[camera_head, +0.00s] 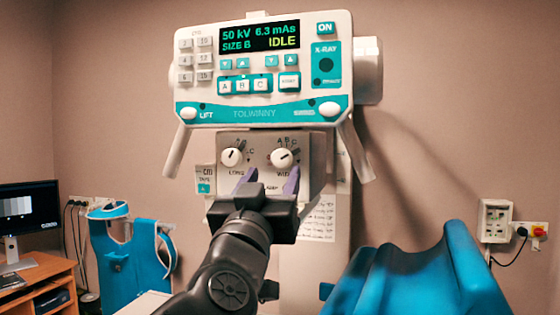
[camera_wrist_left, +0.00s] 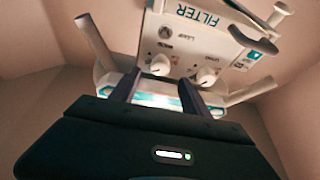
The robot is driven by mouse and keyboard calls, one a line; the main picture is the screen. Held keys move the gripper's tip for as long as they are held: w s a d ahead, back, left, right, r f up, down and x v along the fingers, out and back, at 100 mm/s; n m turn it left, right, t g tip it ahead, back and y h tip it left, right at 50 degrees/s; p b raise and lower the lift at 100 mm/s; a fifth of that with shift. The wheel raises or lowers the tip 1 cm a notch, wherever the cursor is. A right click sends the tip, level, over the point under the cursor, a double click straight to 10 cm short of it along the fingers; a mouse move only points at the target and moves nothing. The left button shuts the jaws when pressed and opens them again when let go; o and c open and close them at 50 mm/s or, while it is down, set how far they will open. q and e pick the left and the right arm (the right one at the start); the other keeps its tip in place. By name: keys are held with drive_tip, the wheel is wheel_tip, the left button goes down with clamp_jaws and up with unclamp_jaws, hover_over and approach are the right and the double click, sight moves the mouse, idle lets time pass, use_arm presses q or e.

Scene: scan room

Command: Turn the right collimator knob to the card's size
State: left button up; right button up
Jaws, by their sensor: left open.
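The right collimator knob (camera_head: 283,157) is a round white dial on the panel below the console, with letters A, B, C around it. Its mark seems to point up and right; the exact letter is too small to tell. The left knob (camera_head: 232,157) sits beside it. My left gripper (camera_head: 268,182) is open just in front of and below the knobs, its purple fingers apart. In the left wrist view, upside down, the gripper (camera_wrist_left: 160,80) has one knob (camera_wrist_left: 160,65) between its fingertips, seemingly not touching. No size card is clearly readable. My right gripper is not in view.
The console display (camera_head: 260,37) reads 50 kV, 6.3 mAs, SIZE B, IDLE. Slanted handles (camera_head: 355,152) flank the panel. A blue padded support (camera_head: 420,280) stands at the lower right.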

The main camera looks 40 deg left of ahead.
sight(280, 160)
use_arm(q)
drive_tip(key=p+x, duration=0.1)
drive_tip(key=x, duration=0.5)
drive_tip(key=shift+w+r, duration=0.1)
drive_tip(key=shift+w, duration=0.1)
clamp_jaws()
idle(0.4)
